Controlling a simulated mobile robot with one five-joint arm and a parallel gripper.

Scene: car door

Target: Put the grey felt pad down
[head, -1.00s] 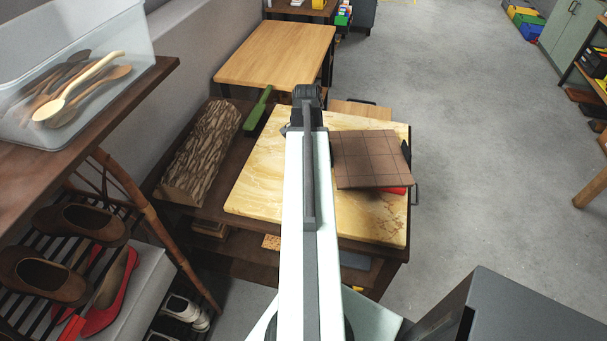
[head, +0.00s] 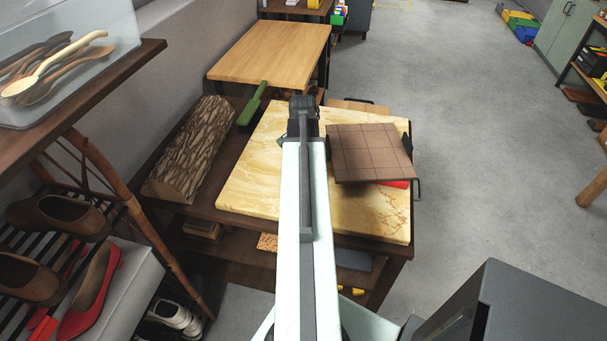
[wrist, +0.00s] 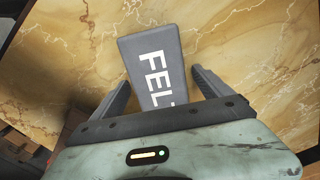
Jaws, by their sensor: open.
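The grey felt pad (wrist: 155,60), with white lettering that reads "FEL" before it is cut off, shows in the wrist view against the yellow marble slab (wrist: 245,50). My gripper (wrist: 162,84) is open, with one finger on each side of the pad and a visible gap at both sides. The pad's near end is hidden by my gripper body. It appears to lie on the slab. In the head view the marble slab (head: 258,165) sits on a dark table, and my arm hides the pad and my fingers.
A brown tiled board (head: 370,153) lies on the slab's right side, over something red (head: 393,184). A bark-covered log (head: 190,150) and a green-handled tool (head: 252,103) lie left of the slab. A shelf with a clear bin (head: 70,60) stands at left. Open floor is at right.

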